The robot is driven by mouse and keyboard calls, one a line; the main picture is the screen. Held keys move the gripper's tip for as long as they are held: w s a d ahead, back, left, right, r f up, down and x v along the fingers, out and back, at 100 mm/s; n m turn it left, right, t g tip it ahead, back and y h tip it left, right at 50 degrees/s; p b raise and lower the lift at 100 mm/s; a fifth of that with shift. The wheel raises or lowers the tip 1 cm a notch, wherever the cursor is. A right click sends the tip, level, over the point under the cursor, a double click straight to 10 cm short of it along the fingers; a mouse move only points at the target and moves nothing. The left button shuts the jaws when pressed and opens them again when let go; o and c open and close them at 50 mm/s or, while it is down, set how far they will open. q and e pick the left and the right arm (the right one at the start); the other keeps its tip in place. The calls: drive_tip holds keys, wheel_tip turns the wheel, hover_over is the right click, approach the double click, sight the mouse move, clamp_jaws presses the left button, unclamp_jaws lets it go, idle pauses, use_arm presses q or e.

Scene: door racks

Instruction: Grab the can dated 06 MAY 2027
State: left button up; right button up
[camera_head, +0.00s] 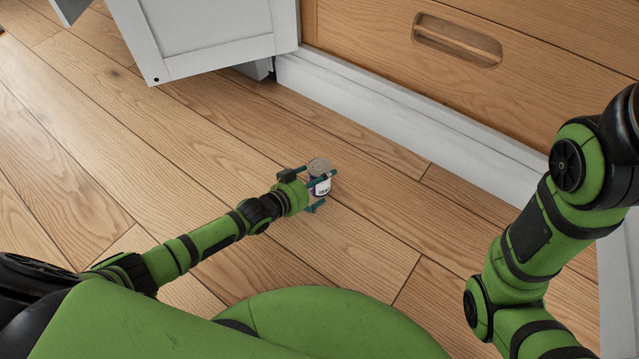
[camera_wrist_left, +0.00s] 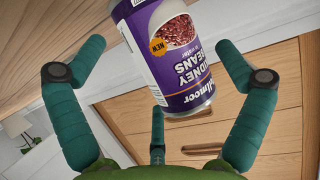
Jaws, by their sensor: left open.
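A purple and white can of kidney beans with a grey metal lid (camera_head: 318,164) is at my left gripper (camera_head: 325,190), low over the wooden floor. In the left wrist view the can (camera_wrist_left: 180,65) fills the space between and beyond the teal fingers, with its label text upside down in the picture. The fingers are spread apart around the can, and no finger clearly presses on it. I cannot tell whether the can stands on the floor. No date is readable on the can. My right gripper is out of view; only part of the right arm shows.
A white cabinet door (camera_head: 215,35) stands open at the upper left. A wooden drawer front (camera_head: 540,85) with a recessed handle (camera_head: 457,41) is above a white base board (camera_head: 400,115) at the upper right. The wooden floor (camera_head: 90,150) left of the can is clear.

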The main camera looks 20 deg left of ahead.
use_arm(q)
drive_tip(key=shift+w+d+f, duration=0.1)
drive_tip(key=shift+w+d, duration=0.05)
drive_tip(key=shift+w, duration=0.15)
drive_tip(key=c, duration=1.3)
